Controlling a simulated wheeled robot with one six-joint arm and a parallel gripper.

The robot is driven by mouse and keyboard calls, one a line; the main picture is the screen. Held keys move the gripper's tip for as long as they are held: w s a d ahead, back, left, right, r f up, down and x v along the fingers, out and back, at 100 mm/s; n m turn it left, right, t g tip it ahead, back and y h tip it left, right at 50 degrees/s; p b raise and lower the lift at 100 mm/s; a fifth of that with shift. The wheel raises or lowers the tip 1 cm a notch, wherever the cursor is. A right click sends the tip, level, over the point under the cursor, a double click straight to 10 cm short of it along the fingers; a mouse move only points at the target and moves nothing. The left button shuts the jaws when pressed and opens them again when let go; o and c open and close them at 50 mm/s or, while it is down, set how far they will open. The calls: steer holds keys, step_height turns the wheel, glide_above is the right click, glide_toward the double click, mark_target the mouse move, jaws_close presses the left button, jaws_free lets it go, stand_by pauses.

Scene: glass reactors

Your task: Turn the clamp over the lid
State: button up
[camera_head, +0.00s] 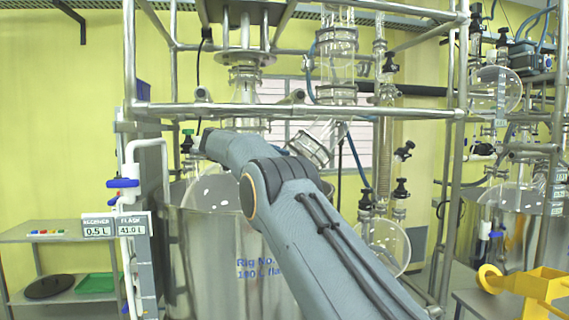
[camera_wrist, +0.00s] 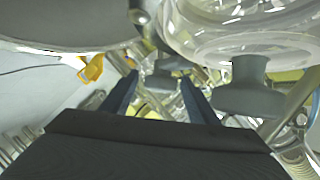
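A short tilted glass neck with a metal-rimmed end (camera_head: 310,148) sits above the big steel vessel (camera_head: 215,250) in the head view. I cannot tell for sure whether its end carries the lid and clamp. My arm reaches over the vessel and hides my gripper in the head view. In the wrist view my gripper (camera_wrist: 160,88) shows two dark fingers standing apart, with nothing clearly held between them. A small metal piece (camera_wrist: 162,82) shows beyond the fingertips; it is too blurred to name. A grey block (camera_wrist: 249,92) is right of the fingers, below rounded glass (camera_wrist: 245,30).
Steel frame rails (camera_head: 290,111) cross above my arm. Glass columns (camera_head: 337,60) and a round flask (camera_head: 388,245) stand close by. A shelf (camera_head: 50,232) stands at the left.

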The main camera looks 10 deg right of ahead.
steer(key=b+v, duration=0.3)
steer(key=v, duration=0.5)
steer(key=shift+d, duration=0.15)
